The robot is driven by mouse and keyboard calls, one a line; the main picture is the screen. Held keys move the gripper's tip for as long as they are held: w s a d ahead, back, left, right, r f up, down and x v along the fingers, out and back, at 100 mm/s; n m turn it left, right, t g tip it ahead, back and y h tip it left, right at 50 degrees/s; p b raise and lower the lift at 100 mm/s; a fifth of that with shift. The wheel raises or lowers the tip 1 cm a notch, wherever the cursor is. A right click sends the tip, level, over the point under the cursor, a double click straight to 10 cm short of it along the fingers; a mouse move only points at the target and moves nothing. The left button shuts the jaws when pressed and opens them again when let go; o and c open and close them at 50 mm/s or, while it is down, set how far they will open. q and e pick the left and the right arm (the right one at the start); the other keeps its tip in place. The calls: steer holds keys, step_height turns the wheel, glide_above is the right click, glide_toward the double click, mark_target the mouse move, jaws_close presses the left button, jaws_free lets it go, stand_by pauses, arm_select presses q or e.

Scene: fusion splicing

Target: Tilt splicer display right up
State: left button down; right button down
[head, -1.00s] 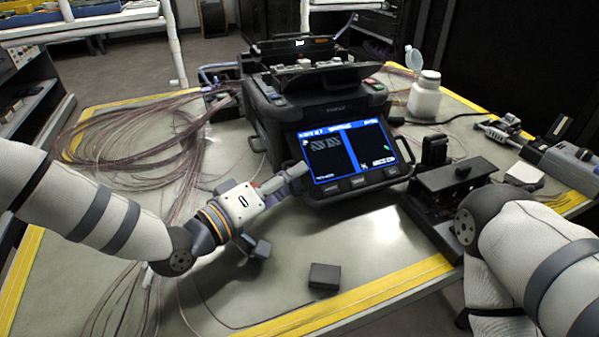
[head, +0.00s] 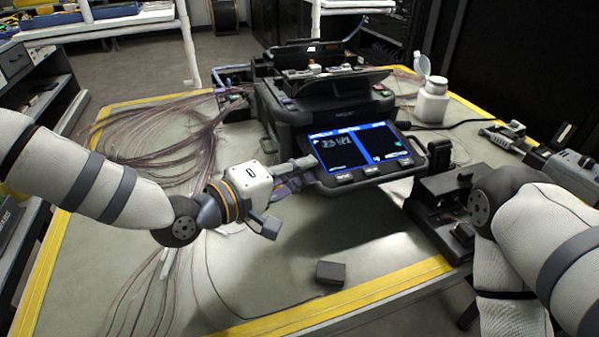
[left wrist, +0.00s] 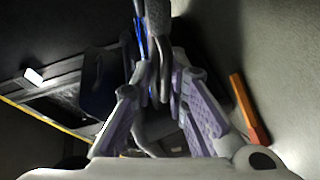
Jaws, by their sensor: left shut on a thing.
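The splicer (head: 325,110) stands on the table with its display (head: 362,152) lit blue and black. The display sticks out from the splicer's front with its lower edge swung outward, its face tilted upward. My left gripper (head: 300,166) is shut on the display's left side handle. In the left wrist view, the left gripper's lilac-padded fingers (left wrist: 158,100) are around the dark handle (left wrist: 157,45), with the display's blue edge beside it. The exact finger contact is partly hidden.
A small dark block (head: 330,272) lies on the table (head: 270,255) below the display. A black fixture (head: 440,200) stands right of the display. Loose fibre cables (head: 165,140) spread at left. A white bottle (head: 432,100) stands at the back right.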

arm_select(q)
steer(key=shift+f, duration=0.25)
steer(key=c, duration=1.8)
jaws_free()
steer(key=shift+o, duration=0.2)
steer(key=shift+s+a+r, duration=0.1)
steer(key=v, duration=1.1)
steer(key=shift+s+a, duration=0.25)
steer(key=shift+a, duration=0.05)
